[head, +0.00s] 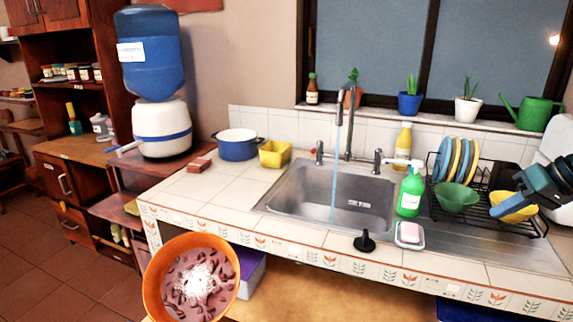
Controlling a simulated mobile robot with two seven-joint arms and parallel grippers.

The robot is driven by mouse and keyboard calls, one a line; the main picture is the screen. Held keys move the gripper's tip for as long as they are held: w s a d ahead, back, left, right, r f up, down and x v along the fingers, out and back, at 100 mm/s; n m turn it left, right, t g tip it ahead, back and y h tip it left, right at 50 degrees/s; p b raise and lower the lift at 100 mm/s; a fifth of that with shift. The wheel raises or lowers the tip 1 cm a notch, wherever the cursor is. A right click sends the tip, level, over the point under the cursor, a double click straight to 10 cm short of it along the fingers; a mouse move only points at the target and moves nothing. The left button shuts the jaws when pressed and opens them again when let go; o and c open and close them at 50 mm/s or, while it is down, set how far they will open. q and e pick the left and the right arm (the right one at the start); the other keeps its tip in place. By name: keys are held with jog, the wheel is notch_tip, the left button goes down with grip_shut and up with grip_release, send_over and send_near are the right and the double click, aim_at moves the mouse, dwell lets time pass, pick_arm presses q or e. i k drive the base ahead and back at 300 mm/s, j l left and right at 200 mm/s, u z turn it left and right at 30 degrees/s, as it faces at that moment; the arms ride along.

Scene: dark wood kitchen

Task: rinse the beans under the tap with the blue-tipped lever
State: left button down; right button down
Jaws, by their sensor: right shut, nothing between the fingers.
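An orange bowl (150,293) of reddish-brown beans (190,292) with a white patch in the middle is in front of the counter, low on the left. It is tilted toward me; what holds it up is hidden. The tall grey tap (350,120) stands behind the sink (300,190), and a blue stream of water (335,180) falls from it into the basin. A lever stands on each side: the left lever (319,153) and the right lever (378,160). My right gripper (530,180) is shut and empty over the dish rack. My left gripper is not in view.
A green soap bottle (410,192), a soap dish (410,238) and a black plug (364,243) are near the sink's right side. The dish rack (485,213) holds plates and bowls. A blue pot (237,150) and a yellow container (275,154) stand behind left. The left counter is mostly clear.

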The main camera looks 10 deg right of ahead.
aim_at(378, 152)
jog(key=i+l, duration=0.1)
jog(key=i, duration=0.6)
jog(key=i+l, duration=0.1)
jog(key=i, duration=0.55)
